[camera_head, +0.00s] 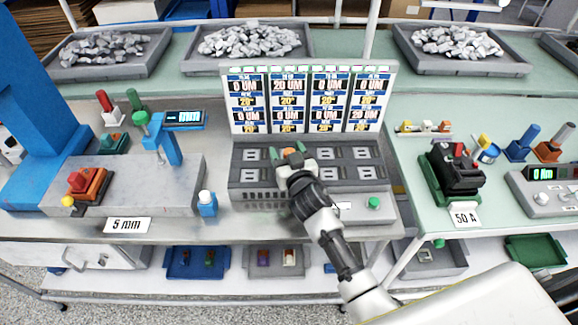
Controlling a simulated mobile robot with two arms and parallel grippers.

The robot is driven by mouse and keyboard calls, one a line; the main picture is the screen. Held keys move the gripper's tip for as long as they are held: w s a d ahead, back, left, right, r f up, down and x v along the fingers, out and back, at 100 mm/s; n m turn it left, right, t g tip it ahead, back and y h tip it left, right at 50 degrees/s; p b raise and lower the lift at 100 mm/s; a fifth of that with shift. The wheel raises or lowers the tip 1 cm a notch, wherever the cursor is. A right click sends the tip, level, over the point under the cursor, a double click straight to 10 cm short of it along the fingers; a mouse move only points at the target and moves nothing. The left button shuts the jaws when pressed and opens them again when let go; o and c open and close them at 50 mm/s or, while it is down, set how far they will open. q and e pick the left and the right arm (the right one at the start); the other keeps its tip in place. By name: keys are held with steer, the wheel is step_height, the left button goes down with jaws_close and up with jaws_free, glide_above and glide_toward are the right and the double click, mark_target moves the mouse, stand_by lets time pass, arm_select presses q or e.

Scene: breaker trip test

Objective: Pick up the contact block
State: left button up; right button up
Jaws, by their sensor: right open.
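My right gripper (288,155) is over the grey test panel (240,200), left of its middle, with its arm coming from the lower right. Its jaws are open. A small orange piece (288,151) shows between or just behind the fingers; I cannot tell whether they touch it or whether it is the contact block. The gripper and wrist hide part of the panel's sockets. My left gripper is not in view.
A display board (310,100) stands behind the panel. A black breaker (455,168) in a green holder is at right, by a "50 A" card (465,215). A blue press fixture (165,140) is at left. Trays of metal pieces (245,62) line the back.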

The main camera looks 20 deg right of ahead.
steer(key=shift+s, duration=0.15)
steer(key=shift+c, duration=1)
jaws_close()
steer(key=shift+r, duration=0.15)
